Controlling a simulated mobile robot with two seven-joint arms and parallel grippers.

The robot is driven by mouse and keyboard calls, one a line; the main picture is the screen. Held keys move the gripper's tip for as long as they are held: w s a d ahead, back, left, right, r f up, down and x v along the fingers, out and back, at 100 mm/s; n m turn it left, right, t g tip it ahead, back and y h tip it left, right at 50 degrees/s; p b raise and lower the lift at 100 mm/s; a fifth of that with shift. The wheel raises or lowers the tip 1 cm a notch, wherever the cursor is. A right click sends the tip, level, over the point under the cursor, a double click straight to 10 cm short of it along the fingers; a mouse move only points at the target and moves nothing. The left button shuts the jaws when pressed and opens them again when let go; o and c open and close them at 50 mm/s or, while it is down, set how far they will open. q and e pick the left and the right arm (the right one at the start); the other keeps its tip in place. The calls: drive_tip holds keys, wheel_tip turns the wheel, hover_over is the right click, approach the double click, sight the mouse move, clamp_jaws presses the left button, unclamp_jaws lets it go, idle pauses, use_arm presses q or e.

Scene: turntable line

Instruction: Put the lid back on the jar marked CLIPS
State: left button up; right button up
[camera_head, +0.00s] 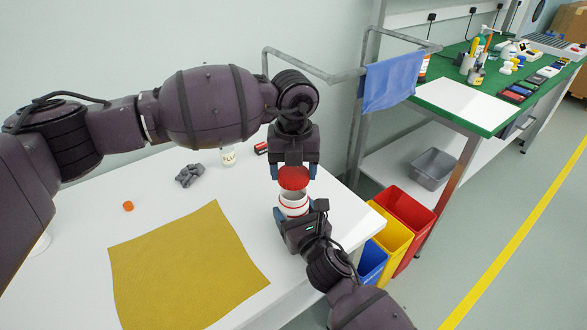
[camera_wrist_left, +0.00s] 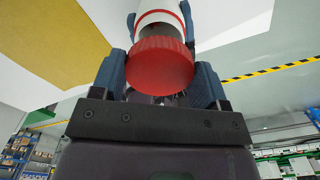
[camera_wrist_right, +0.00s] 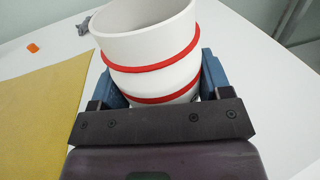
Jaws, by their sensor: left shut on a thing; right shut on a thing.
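My left gripper (camera_head: 294,173) is shut on a red ribbed lid (camera_head: 293,181), which also shows between its fingers in the left wrist view (camera_wrist_left: 160,66). My right gripper (camera_head: 295,216) is shut on a white jar with red bands (camera_head: 293,204), near the right end of the white table. The jar fills the middle of the right wrist view (camera_wrist_right: 155,50), where its top runs close to the picture's edge. The lid is directly above the jar; I cannot tell whether they touch. No CLIPS marking is readable on the held jar.
A yellow mat (camera_head: 185,265) lies on the white table (camera_head: 150,180). An orange cap (camera_head: 128,206), a grey crumpled thing (camera_head: 189,175), another small labelled jar (camera_head: 229,157) and a red-black item (camera_head: 261,148) lie behind. Coloured bins (camera_head: 405,215) stand off the table's right edge.

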use_arm(q)
drive_tip(key=shift+f, duration=0.85)
drive_tip(key=shift+f, duration=0.9)
drive_tip(key=shift+f, duration=0.55)
